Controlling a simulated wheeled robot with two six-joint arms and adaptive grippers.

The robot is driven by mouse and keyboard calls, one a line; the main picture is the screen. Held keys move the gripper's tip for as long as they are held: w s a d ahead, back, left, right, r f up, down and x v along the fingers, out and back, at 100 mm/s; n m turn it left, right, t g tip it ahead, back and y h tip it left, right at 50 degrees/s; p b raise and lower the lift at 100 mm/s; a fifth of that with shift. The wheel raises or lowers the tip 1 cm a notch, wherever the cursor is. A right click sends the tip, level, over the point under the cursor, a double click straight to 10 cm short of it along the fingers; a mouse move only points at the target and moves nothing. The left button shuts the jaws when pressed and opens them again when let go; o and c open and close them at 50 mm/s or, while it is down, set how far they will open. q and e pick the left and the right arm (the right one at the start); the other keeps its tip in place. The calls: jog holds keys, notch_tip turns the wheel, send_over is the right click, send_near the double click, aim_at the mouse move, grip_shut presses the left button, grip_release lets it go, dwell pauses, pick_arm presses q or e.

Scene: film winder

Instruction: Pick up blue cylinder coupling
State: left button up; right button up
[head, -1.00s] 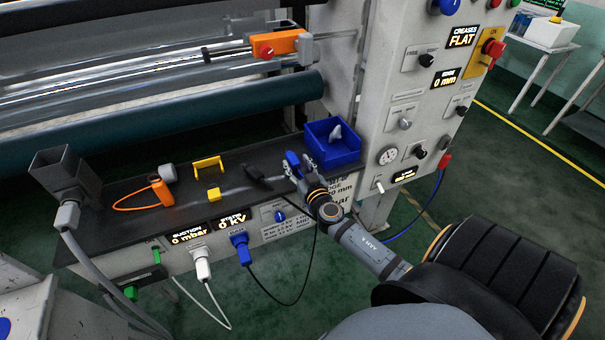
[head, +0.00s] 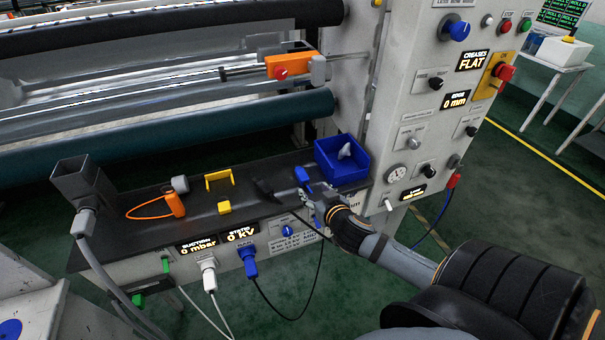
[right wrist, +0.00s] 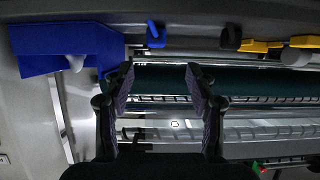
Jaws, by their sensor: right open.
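The blue cylinder coupling (head: 302,175) is a small blue piece at the right part of the dark shelf, left of the blue bin. My right gripper (head: 313,190) is just in front of it and partly hides it. In the right wrist view the right gripper (right wrist: 162,82) has its two fingers spread, with nothing between them. The coupling also shows there (right wrist: 155,36), beyond the fingertips and between their lines, apart from both. My left gripper is not in view.
The blue bin (head: 328,169) with a grey piece inside stands close right of the gripper. A black tool (head: 266,189), yellow pieces (head: 219,180), an orange loop tool (head: 174,203) and a grey knob (head: 180,184) lie left on the shelf. Rollers and the control panel (head: 425,120) border it.

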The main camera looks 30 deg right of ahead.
aim_at(306, 181)
jog(key=x, duration=0.5)
jog(key=shift+w+f+b, duration=0.2)
jog(key=shift+w+b, duration=0.05)
jog(key=shift+b, duration=0.15)
jog(key=shift+w+d+f, duration=0.1)
jog(key=shift+w+d, duration=0.2)
jog(key=shift+w, duration=0.05)
jog(key=x, duration=0.4)
jog(key=shift+d+f, duration=0.15)
jog(key=shift+f, duration=0.15)
jog(key=shift+s+r, duration=0.1)
jog(key=shift+c, duration=1.1)
grip_shut()
